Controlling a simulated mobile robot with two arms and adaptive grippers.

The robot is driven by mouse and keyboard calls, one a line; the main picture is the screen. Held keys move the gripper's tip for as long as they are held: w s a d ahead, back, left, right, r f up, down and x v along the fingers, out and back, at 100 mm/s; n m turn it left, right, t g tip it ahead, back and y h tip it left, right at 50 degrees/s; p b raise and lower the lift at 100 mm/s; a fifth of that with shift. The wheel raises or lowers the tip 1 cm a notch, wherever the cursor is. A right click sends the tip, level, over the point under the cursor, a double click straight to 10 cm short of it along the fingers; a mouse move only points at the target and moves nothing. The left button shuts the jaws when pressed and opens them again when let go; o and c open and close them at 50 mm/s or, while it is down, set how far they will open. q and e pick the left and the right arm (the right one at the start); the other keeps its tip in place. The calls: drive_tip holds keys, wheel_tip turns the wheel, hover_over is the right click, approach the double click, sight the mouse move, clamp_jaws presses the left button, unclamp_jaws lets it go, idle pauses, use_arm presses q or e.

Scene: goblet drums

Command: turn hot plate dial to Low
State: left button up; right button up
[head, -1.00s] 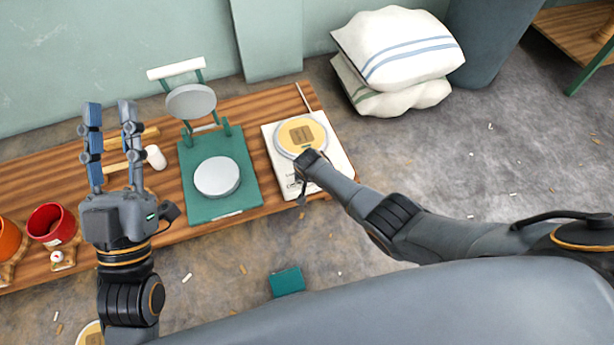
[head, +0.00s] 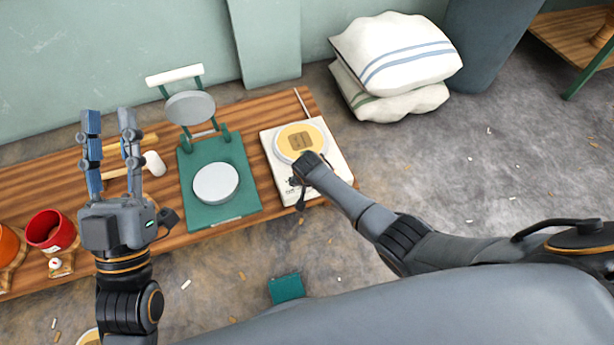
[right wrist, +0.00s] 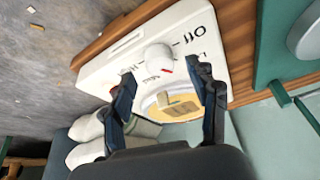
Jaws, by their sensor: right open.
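The white hot plate (head: 335,163) stands at the right end of the wooden bench. A cream-yellow disc with a brown square (head: 299,141) lies on its top. In the right wrist view its round white dial (right wrist: 159,58) has a red mark at its lower right edge. "Off" is printed beside it on the hot plate (right wrist: 205,22); other lettering is partly hidden. My right gripper (right wrist: 162,74) is open, its fingertips on either side of the dial; contact is unclear. In the head view my right gripper (head: 298,190) covers the dial. My left gripper (head: 107,120) is open and empty above the bench.
A green press with a pale round plate (head: 216,182) stands left of the hot plate. A mallet (head: 152,164) and a red cup (head: 50,230) are further left on the bench (head: 262,110). White sacks (head: 395,50) lie behind at the right. A teal block (head: 287,288) is on the floor.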

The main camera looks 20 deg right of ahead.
drive_tip(key=v, duration=0.8)
drive_tip(key=shift+s+r, duration=0.25)
drive_tip(key=shift+r, duration=0.15)
